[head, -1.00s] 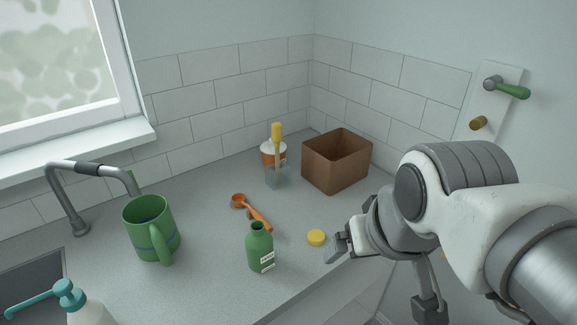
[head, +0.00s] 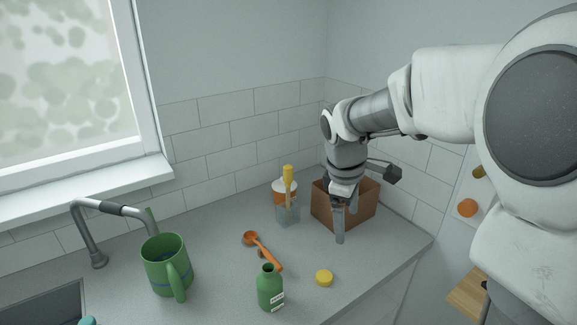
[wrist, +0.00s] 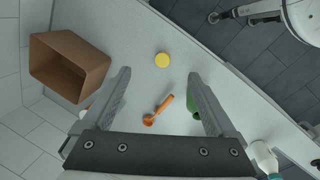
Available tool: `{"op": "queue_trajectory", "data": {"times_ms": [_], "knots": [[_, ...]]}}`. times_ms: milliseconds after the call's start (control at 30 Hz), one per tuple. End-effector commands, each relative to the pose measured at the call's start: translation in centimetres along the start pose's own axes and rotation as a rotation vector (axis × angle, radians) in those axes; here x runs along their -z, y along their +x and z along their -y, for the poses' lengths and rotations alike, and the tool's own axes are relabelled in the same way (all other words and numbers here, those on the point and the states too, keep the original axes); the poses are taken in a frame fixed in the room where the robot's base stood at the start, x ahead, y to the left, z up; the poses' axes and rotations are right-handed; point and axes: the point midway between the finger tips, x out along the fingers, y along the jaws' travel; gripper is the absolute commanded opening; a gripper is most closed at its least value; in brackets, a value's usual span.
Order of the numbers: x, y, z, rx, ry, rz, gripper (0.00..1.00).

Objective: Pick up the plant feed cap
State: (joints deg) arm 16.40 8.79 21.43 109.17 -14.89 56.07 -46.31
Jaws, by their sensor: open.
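The plant feed cap is a small round yellow cap (head: 324,278) lying on the grey counter, right of the green bottle (head: 270,288). In the wrist view the yellow cap (wrist: 162,60) lies beyond my fingertips, about midway between them in the picture. My gripper (head: 341,238) points down above the counter in front of the brown box, behind the cap in the head view. In the wrist view my gripper (wrist: 160,75) is open, with nothing held between its fingers. The open green bottle stands upright and shows partly behind the right finger in the wrist view.
An orange scoop (head: 262,250) lies left of the cap. The brown box (head: 326,204), a jar with a yellow-handled tool (head: 288,175) and a green watering can (head: 167,265) stand around it. The counter's front edge is close to the cap.

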Motion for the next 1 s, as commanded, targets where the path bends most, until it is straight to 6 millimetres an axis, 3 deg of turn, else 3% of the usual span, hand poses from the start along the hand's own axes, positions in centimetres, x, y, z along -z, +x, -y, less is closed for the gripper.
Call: {"op": "queue_trajectory", "data": {"times_ms": [100,333,567,1000], "knots": [[1.5,2.6,-0.9,0.081,-0.075,-0.016,0.92],[3.5,5.8,-1.7,0.172,-0.170,-0.059,0.92],[4.0,7.4,-1.6,0.196,-0.194,-0.073,0.92],[4.4,16.2,0.3,0.196,-0.194,-0.071,0.92]]}}
